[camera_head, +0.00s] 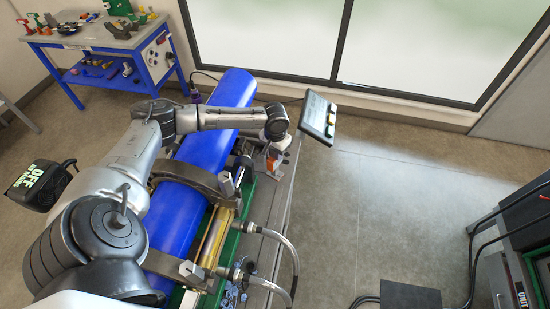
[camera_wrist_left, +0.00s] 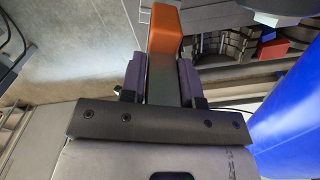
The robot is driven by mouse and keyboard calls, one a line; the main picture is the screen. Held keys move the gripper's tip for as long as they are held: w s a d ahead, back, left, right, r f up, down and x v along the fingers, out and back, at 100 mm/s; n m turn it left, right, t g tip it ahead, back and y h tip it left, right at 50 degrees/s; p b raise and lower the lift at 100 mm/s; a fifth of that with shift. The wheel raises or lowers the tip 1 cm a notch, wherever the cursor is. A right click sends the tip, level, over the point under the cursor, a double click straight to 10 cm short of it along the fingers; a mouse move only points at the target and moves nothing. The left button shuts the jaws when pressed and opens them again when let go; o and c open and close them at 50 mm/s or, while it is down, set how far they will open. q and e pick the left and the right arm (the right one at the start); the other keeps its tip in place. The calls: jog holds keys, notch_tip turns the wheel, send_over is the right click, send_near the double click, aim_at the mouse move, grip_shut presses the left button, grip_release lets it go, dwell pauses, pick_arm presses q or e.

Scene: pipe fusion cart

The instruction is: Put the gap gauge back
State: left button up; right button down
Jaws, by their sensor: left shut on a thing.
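The gap gauge, an orange block with a grey flat part, shows in the left wrist view (camera_wrist_left: 165,32), and its orange part shows small in the head view (camera_head: 272,162). My left gripper (camera_wrist_left: 161,80) is shut on its grey part, and the orange end sticks out beyond the purple fingertips. In the head view my left gripper (camera_head: 273,150) is beside the far right side of the cart, right of the blue pipe (camera_head: 180,209), and partly hidden by my wrist. I cannot tell whether the gauge touches the cart. My right gripper is not in view.
A tilted control panel (camera_head: 319,118) stands close right of my left wrist. Pipe clamps (camera_head: 200,184) and hoses (camera_head: 290,250) are on the cart. A blue workbench (camera_head: 95,44) with tools stands at the back left.

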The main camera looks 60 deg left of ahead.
pick_arm(q)
jog(key=shift+f, duration=2.1)
jog(key=o, duration=0.9)
notch_tip(320, 180, up, 12)
jog(key=shift+d+r, duration=0.1)
jog(key=shift+r, duration=0.05)
